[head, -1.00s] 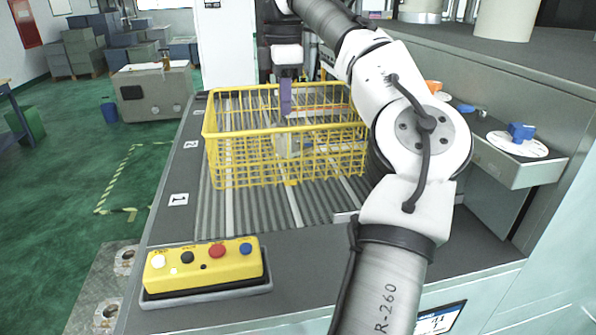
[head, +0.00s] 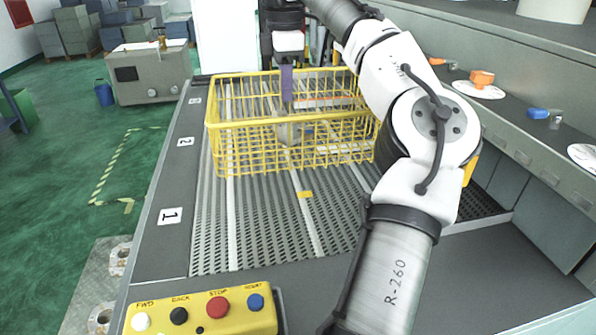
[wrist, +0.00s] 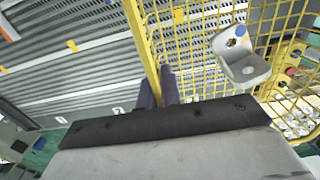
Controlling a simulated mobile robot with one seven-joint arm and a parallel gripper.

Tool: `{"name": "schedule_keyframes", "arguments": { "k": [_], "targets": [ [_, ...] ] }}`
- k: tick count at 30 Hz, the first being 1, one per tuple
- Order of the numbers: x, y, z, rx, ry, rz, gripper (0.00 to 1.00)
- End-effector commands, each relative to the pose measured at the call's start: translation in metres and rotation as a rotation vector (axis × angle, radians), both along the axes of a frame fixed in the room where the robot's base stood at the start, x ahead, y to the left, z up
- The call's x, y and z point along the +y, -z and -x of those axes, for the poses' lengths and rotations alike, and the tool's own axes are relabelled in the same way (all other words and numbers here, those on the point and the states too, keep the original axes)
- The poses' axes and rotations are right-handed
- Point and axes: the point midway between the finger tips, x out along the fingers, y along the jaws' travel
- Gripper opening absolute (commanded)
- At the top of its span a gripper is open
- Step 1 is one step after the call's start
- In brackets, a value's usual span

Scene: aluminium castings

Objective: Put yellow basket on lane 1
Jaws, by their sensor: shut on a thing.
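A yellow wire basket (head: 235,122) is over the ribbed conveyor in the head view, with a grey metal casting (head: 290,134) inside. My gripper (head: 287,100), with purple fingers, is shut on the basket's rim. In the wrist view the yellow rim (wrist: 142,42) runs between the fingers (wrist: 160,92), and the casting (wrist: 243,68) shows through the basket at right. The lane 1 label (head: 170,216) is on the conveyor's left border, nearer than the basket. The lane 2 label (head: 185,142) is beside the basket. Whether the basket touches the belt is unclear.
A yellow button box (head: 200,312) stands at the near left edge. The ribbed belt (head: 260,225) in front of the basket is clear. A ledge at right holds an orange part (head: 482,78) and blue part (head: 538,113) near white discs. My arm covers the right side.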

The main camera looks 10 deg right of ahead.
Motion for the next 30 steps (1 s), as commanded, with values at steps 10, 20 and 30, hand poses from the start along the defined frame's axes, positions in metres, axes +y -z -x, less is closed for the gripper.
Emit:
{"name": "schedule_keyframes", "arguments": {
  "k": [10, 20, 30],
  "targets": [
    [0.001, 0.092, 0.0, 0.003, -0.003, -0.005, 0.0],
    [0.0, 0.127, 0.0, 0.0, 0.0, -0.001, 0.0],
    [0.001, 0.164, 0.0, 0.0, -0.001, -0.002, 0.0]
  ]
}}
